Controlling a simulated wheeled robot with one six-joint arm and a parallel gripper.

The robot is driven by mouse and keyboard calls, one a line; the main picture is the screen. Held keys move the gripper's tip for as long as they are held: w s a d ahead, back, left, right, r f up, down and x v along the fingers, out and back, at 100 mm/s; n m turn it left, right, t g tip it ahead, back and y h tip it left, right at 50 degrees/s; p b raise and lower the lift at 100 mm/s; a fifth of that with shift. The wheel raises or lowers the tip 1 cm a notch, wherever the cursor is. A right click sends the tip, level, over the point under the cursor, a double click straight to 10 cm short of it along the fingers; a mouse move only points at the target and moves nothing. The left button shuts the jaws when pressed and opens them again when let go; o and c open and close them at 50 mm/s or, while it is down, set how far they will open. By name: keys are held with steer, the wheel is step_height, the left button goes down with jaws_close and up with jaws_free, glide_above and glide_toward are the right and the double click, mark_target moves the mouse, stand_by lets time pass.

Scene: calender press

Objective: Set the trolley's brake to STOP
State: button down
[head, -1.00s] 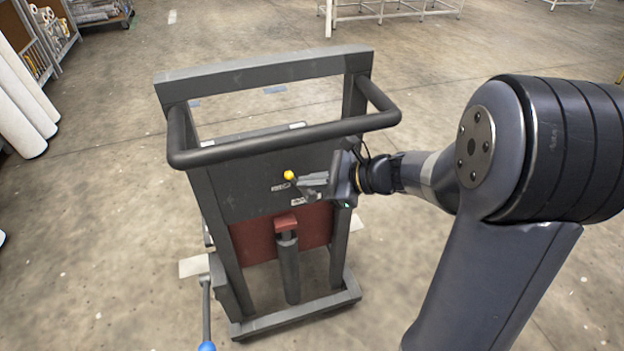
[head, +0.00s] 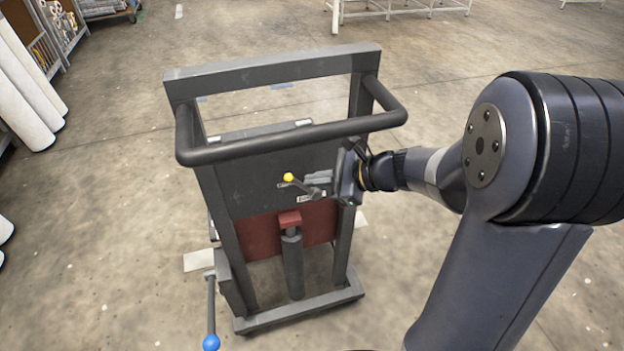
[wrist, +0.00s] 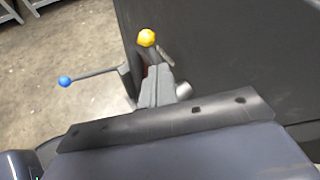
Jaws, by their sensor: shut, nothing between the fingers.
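The grey trolley (head: 275,58) stands upright with its push handle towards me. On its back panel is a short lever with a yellow knob (head: 289,177), tilted to the left in the head view. Small pale labels sit by the lever, too small to read. My gripper (head: 306,180) is shut and empty, coming from the right, its fingertips close to the lever's right side. I cannot tell whether they touch it. In the wrist view the yellow knob (wrist: 147,38) shows just beyond the fingertips (wrist: 156,72), which hide part of the lever.
A lever with a blue knob (head: 211,343) sticks out at the trolley's lower left. The black push handle (head: 290,140) runs just above my gripper. White rolls (head: 25,100) and a shelf stand at the left. The floor around the trolley is mostly clear.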

steer(key=s+d, duration=0.2)
steer(key=d, duration=0.4)
steer(key=s+d+r+p, duration=0.1)
steer(key=s+d, duration=0.2)
steer(key=d, duration=0.4)
steer(key=shift+s+d+r, duration=0.2)
steer(key=shift+s+d, duration=0.1)
steer(key=shift+s, duration=0.05)
steer(key=w+a, duration=0.2)
steer(key=a, duration=0.5)
steer(key=w+a+f+b, duration=0.1)
steer(key=w+a, duration=0.2)
steer(key=a, duration=0.3)
steer(key=shift+w+a+f, duration=0.15)
steer(key=shift+w+a, duration=0.2)
